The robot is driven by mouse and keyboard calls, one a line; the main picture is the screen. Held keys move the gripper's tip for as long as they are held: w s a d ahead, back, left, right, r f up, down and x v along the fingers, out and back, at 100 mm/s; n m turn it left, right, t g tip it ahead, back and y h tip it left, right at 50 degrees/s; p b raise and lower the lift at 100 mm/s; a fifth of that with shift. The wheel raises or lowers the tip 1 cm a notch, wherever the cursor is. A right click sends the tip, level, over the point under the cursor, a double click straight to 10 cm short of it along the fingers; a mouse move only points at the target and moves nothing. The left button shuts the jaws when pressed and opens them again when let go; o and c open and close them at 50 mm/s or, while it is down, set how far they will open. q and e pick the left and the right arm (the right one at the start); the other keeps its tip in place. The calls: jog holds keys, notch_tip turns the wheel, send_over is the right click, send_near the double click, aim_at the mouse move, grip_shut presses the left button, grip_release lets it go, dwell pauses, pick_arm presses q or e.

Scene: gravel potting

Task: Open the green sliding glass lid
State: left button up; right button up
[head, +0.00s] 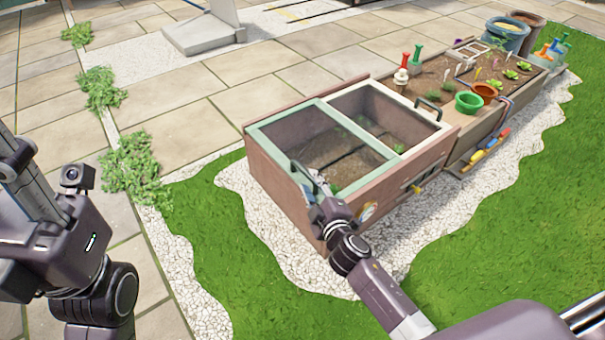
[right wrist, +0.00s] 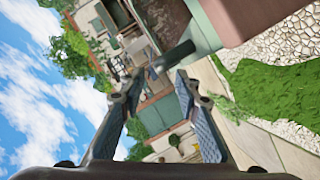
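The green-framed sliding glass lid (head: 277,121) covers the left half of a brown wooden cold frame (head: 285,195). Its dark handle (head: 297,170) is at the lid's front edge, partly hidden by my right gripper (head: 318,188). In the right wrist view, my right gripper (right wrist: 158,78) has its two fingers apart. A dark handle bar (right wrist: 176,54) ends close to the fingertips; I cannot tell whether they touch it. My left arm is at the left edge of the head view, and what shows of its gripper (head: 30,178) is unclear.
A white-framed lid (head: 350,98) with a dark handle (head: 428,108) covers the right half. Beyond it is a planter with a green pot (head: 468,102) and tools. White gravel (head: 290,262) and grass (head: 470,260) lie in front; paving (head: 180,130) lies behind.

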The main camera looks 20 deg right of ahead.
aim_at(307, 177)
jog(key=b+x, duration=0.2)
jog(key=x, duration=0.4)
jog(key=shift+w+f+b, duration=0.2)
jog(key=shift+w+b, duration=0.1)
jog(key=shift+w, duration=0.05)
grip_shut()
